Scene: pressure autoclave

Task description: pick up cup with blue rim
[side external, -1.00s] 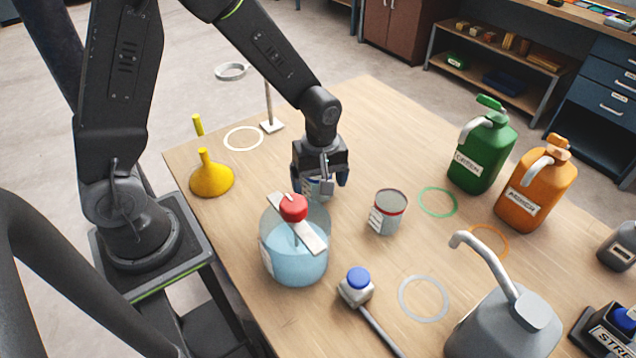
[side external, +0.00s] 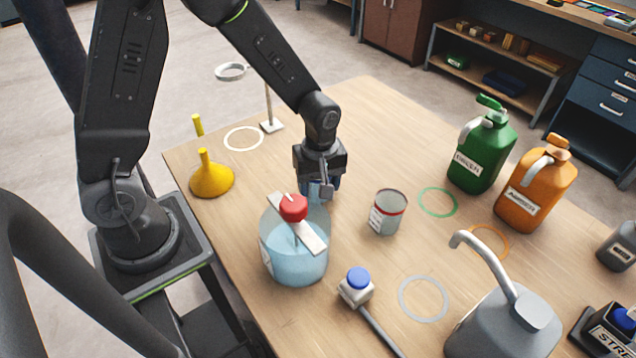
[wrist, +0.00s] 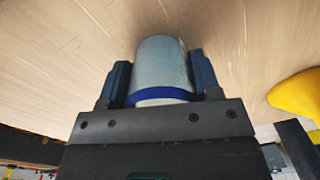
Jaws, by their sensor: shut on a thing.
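The cup with the blue rim (wrist: 162,66) is between the two fingers of my gripper (wrist: 160,82) in the wrist view. It is pale grey with a dark blue band near the palm. The fingers are shut on its sides. In the side view, my gripper (side external: 319,188) is behind the blue-liquid vessel, and the cup is mostly hidden by the fingers and the vessel. I cannot tell whether the cup touches the table. Another cup, with a red rim (side external: 387,212), stands upright to the right.
The vessel of blue liquid (side external: 290,262) with a red-knobbed bar stands close in front of my gripper. A yellow funnel (side external: 211,180) and ring stand (side external: 270,125) are to the left. Green (side external: 481,155), orange (side external: 535,190) and grey (side external: 505,325) jugs stand right. The table behind the red-rimmed cup is clear.

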